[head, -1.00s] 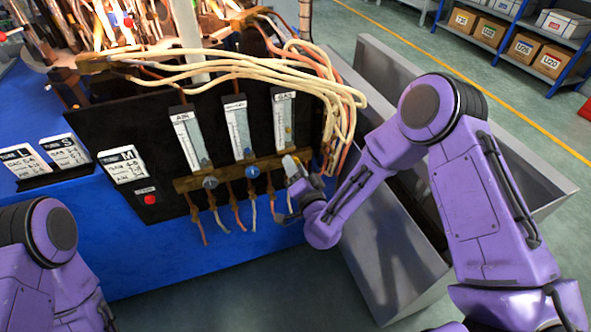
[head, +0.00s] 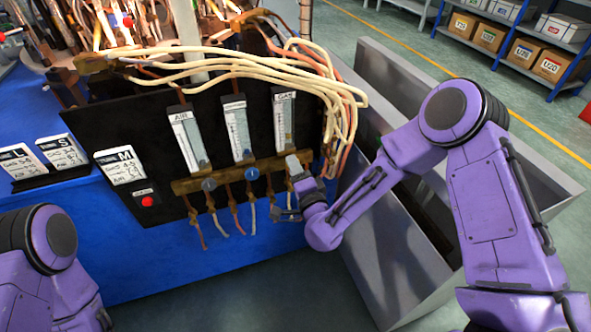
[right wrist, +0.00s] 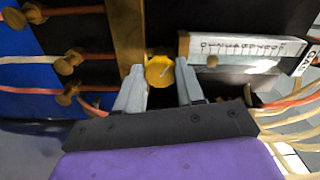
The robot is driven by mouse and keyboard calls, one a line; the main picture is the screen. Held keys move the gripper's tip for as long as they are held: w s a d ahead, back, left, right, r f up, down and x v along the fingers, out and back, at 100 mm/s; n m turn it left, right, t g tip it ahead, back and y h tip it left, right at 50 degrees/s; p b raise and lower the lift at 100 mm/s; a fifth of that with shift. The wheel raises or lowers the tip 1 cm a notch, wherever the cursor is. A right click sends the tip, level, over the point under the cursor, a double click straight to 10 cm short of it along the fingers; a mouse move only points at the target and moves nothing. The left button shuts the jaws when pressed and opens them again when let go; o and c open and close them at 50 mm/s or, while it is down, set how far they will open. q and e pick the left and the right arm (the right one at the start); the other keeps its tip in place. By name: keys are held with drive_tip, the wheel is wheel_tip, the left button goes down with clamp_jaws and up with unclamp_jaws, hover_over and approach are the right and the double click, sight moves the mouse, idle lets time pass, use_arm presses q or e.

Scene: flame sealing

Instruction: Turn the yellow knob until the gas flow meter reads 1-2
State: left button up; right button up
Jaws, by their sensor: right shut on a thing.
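The yellow knob (right wrist: 160,70) sits at the lower end of the gas flow meter (right wrist: 245,50) in the right wrist view. My right gripper (right wrist: 160,82) is shut on it, one finger on each side. A small round float (right wrist: 212,61) lies near the knob end of the meter's scale; the scale figures are too small to read. In the head view the gas flow meter (head: 283,118) is the rightmost of three upright meters. My right gripper (head: 293,168) is at its foot and hides the knob. My left gripper is out of view.
The air flow meter (head: 188,140) and a middle meter (head: 237,128) stand to the left, with blue-grey knobs below. Pale hoses (head: 345,105) hang close to the right of the gas meter. A red button (head: 147,201) is at lower left, and a grey metal bin (head: 400,262) at right.

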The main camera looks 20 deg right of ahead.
drive_tip(key=o, duration=1)
drive_tip(key=shift+o, duration=0.2)
drive_tip(key=s+b, duration=0.2)
drive_tip(key=s, duration=0.8)
drive_tip(key=shift+s+d, duration=0.2)
drive_tip(key=shift+s, duration=0.05)
